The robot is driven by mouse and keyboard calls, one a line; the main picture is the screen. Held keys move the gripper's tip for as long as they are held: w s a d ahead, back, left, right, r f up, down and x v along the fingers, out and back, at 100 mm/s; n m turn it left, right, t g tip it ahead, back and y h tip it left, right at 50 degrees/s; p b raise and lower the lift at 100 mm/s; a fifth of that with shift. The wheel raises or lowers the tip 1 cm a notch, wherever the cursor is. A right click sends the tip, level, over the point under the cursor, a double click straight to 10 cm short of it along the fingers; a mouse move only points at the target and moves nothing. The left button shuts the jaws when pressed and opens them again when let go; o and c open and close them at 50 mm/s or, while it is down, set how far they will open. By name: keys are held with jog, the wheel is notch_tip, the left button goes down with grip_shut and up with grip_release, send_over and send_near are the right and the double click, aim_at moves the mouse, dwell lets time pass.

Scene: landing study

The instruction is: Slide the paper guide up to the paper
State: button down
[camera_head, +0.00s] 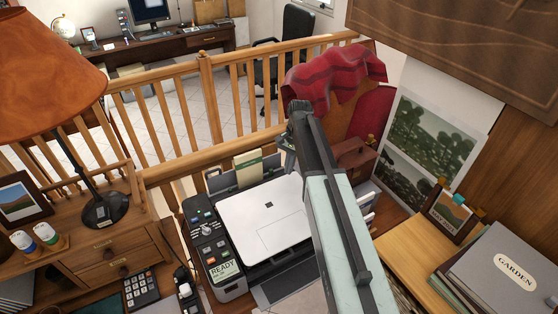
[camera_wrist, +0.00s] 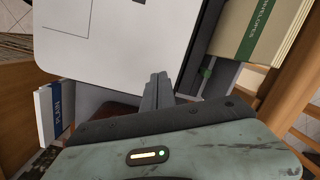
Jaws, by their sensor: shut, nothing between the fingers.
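The printer (camera_head: 264,222) has a white lid and a dark body; its display reads READY. The white lid also fills the upper left of the wrist view (camera_wrist: 115,45). A dark grey upright part (camera_head: 226,181) stands at the printer's back edge. I cannot make out any loose paper. In the head view my gripper (camera_head: 289,158) is partly hidden by my arm.
A packet of envelopes (camera_head: 248,166) stands behind the printer and shows at the right of the wrist view (camera_wrist: 250,32). White-and-blue boxes (camera_wrist: 48,112) stand opposite. A wooden railing (camera_head: 205,85) runs behind. A lamp (camera_head: 103,210) stands left, albums (camera_head: 500,270) right.

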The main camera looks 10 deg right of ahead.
aim_at(270, 170)
jog(key=w+d+r+m+y+p, duration=0.1)
jog(key=w+d+m, duration=0.15)
jog(key=w, duration=0.35)
jog(key=w+d+r+m, duration=0.1)
jog(key=w+r+m, duration=0.1)
jog(key=w+m, duration=0.3)
jog(key=shift+n, duration=0.75)
jog(key=b+x, duration=1)
jog(key=x, duration=0.1)
jog(key=shift+w+f, duration=0.1)
jog(key=shift+w, duration=0.1)
jog(key=a, duration=0.2)
jog(key=s+a+r, duration=0.1)
jog(key=shift+s+a+p, duration=0.1)
jog(key=shift+a+p, duration=0.2)
jog(key=shift+p, duration=0.05)
jog(key=shift+a+f, duration=0.1)
jog(key=shift+a, duration=0.05)
jog(key=shift+s+a, duration=0.25)
jog(key=shift+a, duration=0.5)
jog(key=shift+s+a, duration=0.25)
jog(key=shift+a, duration=0.5)
jog(key=shift+d, duration=0.1)
